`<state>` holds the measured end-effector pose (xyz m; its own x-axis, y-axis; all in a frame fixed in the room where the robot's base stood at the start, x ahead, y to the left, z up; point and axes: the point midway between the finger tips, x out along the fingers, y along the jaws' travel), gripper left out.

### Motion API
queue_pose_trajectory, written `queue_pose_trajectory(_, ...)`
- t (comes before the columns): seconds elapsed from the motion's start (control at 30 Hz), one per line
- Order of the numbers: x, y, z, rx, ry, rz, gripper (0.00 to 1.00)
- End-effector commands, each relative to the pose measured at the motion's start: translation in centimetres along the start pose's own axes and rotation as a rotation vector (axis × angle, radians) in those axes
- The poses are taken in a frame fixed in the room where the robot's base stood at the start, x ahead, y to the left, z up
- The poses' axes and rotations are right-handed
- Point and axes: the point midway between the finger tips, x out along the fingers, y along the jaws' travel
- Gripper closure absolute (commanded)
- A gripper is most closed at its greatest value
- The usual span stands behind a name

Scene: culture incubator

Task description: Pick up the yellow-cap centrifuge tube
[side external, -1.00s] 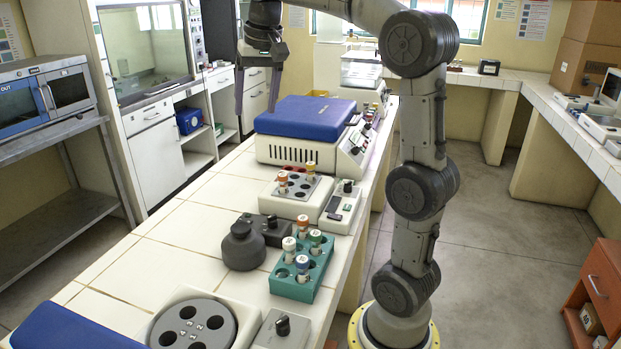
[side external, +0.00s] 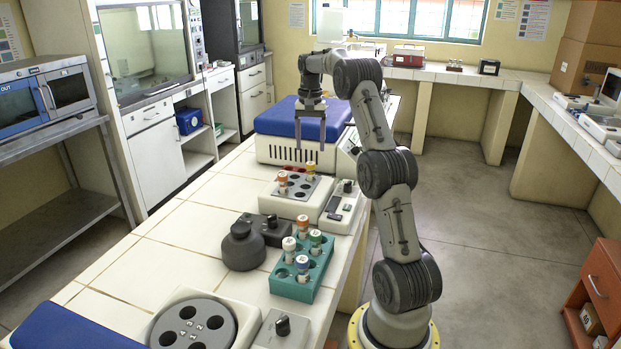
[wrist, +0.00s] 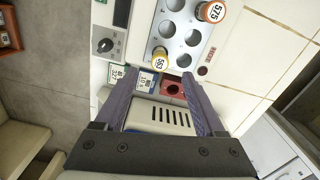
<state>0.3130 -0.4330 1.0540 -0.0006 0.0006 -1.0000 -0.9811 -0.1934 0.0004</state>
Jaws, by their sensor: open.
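The yellow-cap centrifuge tube (side external: 311,170) stands upright at the back right of the grey holed block (side external: 291,208) in the side view. In the wrist view its round yellow cap (wrist: 161,56), with a white number label, lies just beyond my fingertips, roughly between their lines. My gripper (side external: 311,145) is open and empty, pointing down above the front edge of the blue-lidded machine, behind and above the tube. Both fingers also show in the wrist view (wrist: 156,78), apart with nothing between them.
An orange-capped tube (side external: 283,182) stands in the same block. The blue-lidded machine (side external: 280,119) stands behind the block. Tiles left of the block are clear.

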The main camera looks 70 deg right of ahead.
Motion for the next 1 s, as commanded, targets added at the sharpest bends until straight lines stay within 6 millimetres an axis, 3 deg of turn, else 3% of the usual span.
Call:
queue_pose_trajectory(0.1,2.0,0.0,0.1,-0.001,-0.001,0.001,0.28)
queue_pose_trajectory(0.37,3.9,0.0,0.0,-0.001,0.0,0.0,0.28)
queue_pose_trajectory(0.7,8.2,0.0,-0.1,-0.001,-0.002,0.001,0.28)
queue_pose_trajectory(1.0,8.7,0.0,-0.1,-0.002,0.001,-0.001,0.28)
